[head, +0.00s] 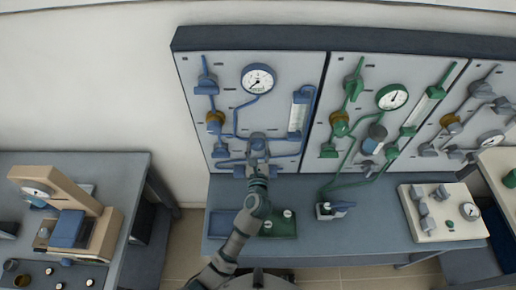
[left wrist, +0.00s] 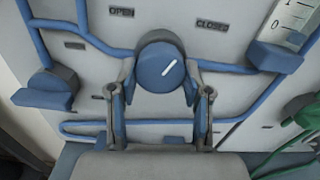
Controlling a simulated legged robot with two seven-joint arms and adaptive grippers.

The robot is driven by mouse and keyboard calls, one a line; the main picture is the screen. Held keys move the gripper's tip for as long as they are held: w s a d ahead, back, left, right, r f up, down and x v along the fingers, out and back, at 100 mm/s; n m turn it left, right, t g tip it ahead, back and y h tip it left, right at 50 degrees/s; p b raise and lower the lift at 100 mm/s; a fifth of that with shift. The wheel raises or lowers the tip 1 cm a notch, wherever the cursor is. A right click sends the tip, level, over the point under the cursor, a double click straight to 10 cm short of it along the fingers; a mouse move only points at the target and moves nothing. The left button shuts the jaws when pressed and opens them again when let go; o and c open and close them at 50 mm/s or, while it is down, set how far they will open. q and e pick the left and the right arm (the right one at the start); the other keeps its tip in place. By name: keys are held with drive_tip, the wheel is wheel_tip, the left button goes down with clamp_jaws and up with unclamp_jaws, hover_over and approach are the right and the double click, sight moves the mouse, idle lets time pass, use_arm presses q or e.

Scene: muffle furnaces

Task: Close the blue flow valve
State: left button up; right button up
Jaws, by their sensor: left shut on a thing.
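The blue flow valve knob (left wrist: 158,68) is round, with a white line that points up and right, toward the CLOSED label (left wrist: 211,24). The OPEN label (left wrist: 121,12) is up and left of the knob. My left gripper (left wrist: 160,82) is shut on the knob, one finger on each side of it. In the head view my left gripper (head: 258,162) is at the lower middle of the left panel (head: 185,80) with blue pipes, and the knob is hard to make out there. My right gripper is not in view.
Blue pipes (left wrist: 105,128) run close around the gripper. A blue fitting (left wrist: 45,92) is at left and a flow gauge (left wrist: 292,22) at upper right.

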use_arm(q)
drive_tip(key=shift+d, duration=0.15)
drive_tip(key=shift+a, duration=0.2)
drive_tip(key=shift+r+m+p, duration=0.1)
drive_tip(key=shift+m+p, duration=0.4)
drive_tip(key=shift+p, duration=0.25)
drive_tip(key=m+p, duration=0.7)
drive_tip(key=p, duration=0.1)
drive_tip(key=shift+r+m+p, duration=0.1)
drive_tip(key=shift+m+p, duration=0.2)
drive_tip(key=shift+p, duration=0.1)
drive_tip(key=shift+a+m+p, duration=0.1)
drive_tip(key=shift+m+p, duration=0.8)
drive_tip(key=shift+m, duration=0.2)
drive_tip(key=shift+f+m+p, duration=0.2)
drive_tip(key=shift+m+p, duration=0.4)
drive_tip(key=shift+m, duration=0.1)
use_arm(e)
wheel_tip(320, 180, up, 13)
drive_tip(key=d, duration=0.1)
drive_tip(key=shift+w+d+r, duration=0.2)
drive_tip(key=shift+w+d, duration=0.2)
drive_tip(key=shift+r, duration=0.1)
use_arm(q)
drive_tip(key=shift+f, duration=0.1)
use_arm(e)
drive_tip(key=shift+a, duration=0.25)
